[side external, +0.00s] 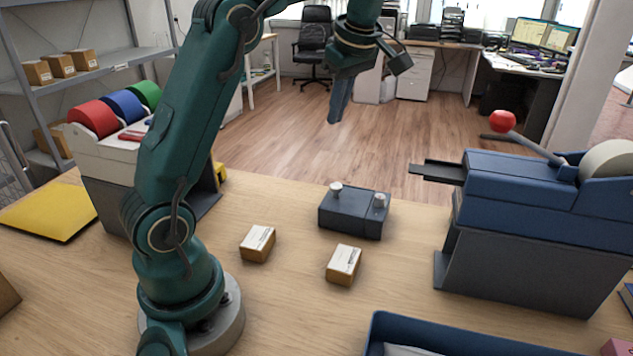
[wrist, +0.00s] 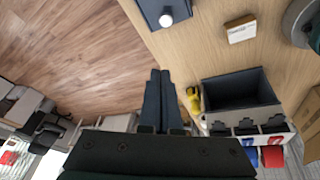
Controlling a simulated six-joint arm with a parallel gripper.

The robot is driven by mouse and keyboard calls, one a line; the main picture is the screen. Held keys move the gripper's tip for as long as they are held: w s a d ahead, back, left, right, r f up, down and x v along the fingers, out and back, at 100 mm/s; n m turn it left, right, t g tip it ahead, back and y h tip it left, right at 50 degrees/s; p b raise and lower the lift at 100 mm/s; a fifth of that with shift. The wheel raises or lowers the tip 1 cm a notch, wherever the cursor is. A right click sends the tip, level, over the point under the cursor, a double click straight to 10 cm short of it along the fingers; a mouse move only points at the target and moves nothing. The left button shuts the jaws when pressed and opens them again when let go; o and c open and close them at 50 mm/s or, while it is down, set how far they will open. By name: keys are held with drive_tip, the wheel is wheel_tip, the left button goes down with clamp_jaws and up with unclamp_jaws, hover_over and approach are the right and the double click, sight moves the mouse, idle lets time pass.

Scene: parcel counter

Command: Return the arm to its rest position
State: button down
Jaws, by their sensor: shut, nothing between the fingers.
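My gripper (side external: 339,104) is raised well above the counter in the side view, its fingers pointing down and touching nothing. In the wrist view the two dark fingers (wrist: 160,78) lie side by side, shut with nothing between them. My green arm rises from its round base on the wooden counter (side external: 290,300) and bends over to the right at the top.
Two small boxes, the left box (side external: 258,243) and the right box (side external: 343,264), lie near a dark two-knobbed block (side external: 354,213). A blue machine with a red-knobbed lever (side external: 540,190) stands right, a blue tray (side external: 450,335) in front, a tape-roll dispenser (side external: 105,150) left.

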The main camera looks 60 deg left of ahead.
drive_tip(key=s+d+r+m+t+h, duration=0.2)
drive_tip(key=s+d+r+m+t, duration=0.15)
drive_tip(key=s+d+m, duration=0.65)
drive_tip(key=s+d+f+m+t+h, duration=0.2)
drive_tip(key=s+d+f+m, duration=0.3)
drive_tip(key=f+m, duration=0.4)
drive_tip(key=shift+d+m, duration=0.85)
drive_tip(key=shift+m, duration=0.05)
